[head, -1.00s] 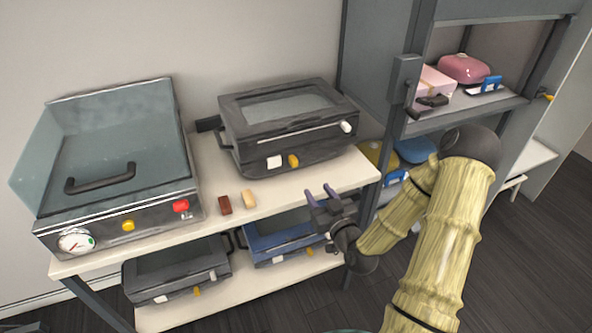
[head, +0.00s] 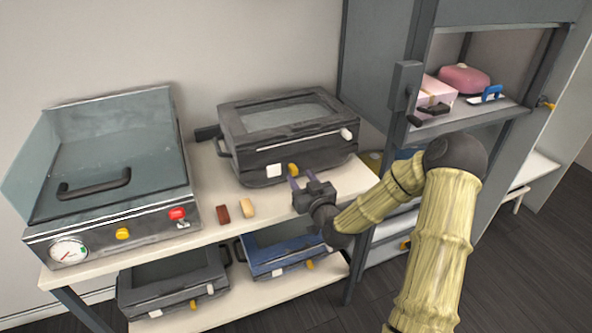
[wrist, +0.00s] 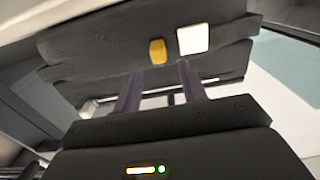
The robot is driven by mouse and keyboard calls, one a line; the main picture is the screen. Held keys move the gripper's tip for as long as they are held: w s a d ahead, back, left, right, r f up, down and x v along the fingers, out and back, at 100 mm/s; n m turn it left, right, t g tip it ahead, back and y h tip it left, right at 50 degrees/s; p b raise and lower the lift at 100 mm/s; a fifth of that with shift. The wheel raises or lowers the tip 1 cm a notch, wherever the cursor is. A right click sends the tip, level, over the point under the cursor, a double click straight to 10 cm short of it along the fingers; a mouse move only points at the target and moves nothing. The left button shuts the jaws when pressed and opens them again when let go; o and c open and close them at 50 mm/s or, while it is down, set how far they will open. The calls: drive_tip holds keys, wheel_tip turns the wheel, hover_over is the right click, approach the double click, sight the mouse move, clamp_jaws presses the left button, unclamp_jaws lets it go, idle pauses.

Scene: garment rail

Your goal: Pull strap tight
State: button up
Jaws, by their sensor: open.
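I cannot make out a strap in either view. My gripper (head: 301,179) is open and empty in the head view, with two purple fingers reaching toward the front of a dark case (head: 285,145) on the upper shelf. The case has a grey window in its lid, a yellow knob (head: 293,169) and a white square (head: 274,170) on its front. In the wrist view, the open fingers (wrist: 159,68) point at the case front, with the yellow knob (wrist: 157,51) between and beyond the tips. The white square (wrist: 193,39) is beside it. Contact cannot be told.
A brown block (head: 223,214) and a tan block (head: 247,207) lie on the shelf. Two cases sit below. A grey cabinet (head: 385,60) with pink items stands at right.

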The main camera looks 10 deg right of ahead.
sight(295, 170)
drive_tip(key=shift+w+a, duration=0.2)
drive_tip(key=shift+w, duration=0.9)
drive_tip(key=shift+w+a, duration=0.2)
drive_tip(key=shift+w, duration=0.9)
clamp_jaws()
